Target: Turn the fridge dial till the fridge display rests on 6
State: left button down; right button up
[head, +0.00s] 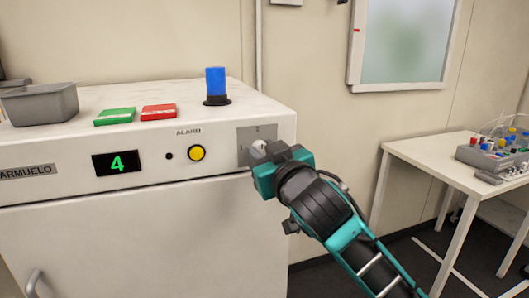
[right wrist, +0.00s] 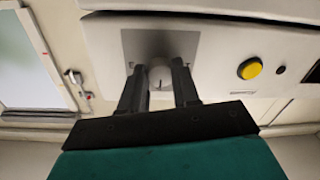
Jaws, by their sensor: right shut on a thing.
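The white fridge (head: 150,238) stands at the left in the head view. Its display (head: 116,163) shows a green 4. The fridge dial (head: 258,148) is a pale knob on a grey plate (head: 243,139) at the right end of the front panel, partly hidden by my gripper. It also shows in the right wrist view (right wrist: 160,76), between the two fingers. My right gripper (head: 262,157) is shut on the dial, with a finger on each side of it. My left gripper is not in view.
A yellow button (head: 196,153) under the ALARM label sits left of the dial. A blue lamp (head: 216,84), green block (head: 115,116), red block (head: 158,111) and grey bin (head: 41,103) stand on the fridge top. A white table (head: 425,152) with lab gear is at the right.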

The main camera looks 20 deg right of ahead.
jog(key=shift+r+n, duration=0.1)
jog(key=shift+n, duration=0.3)
grip_shut()
jog(key=n, duration=0.8)
jog(key=shift+r, duration=0.1)
jog(key=n, duration=0.4)
jog(key=shift+n, duration=0.3)
jog(key=shift+n+h, duration=0.3)
jog(key=shift+n, duration=1.3)
jog(key=o, duration=1)
grip_release()
jog(key=shift+a, duration=0.1)
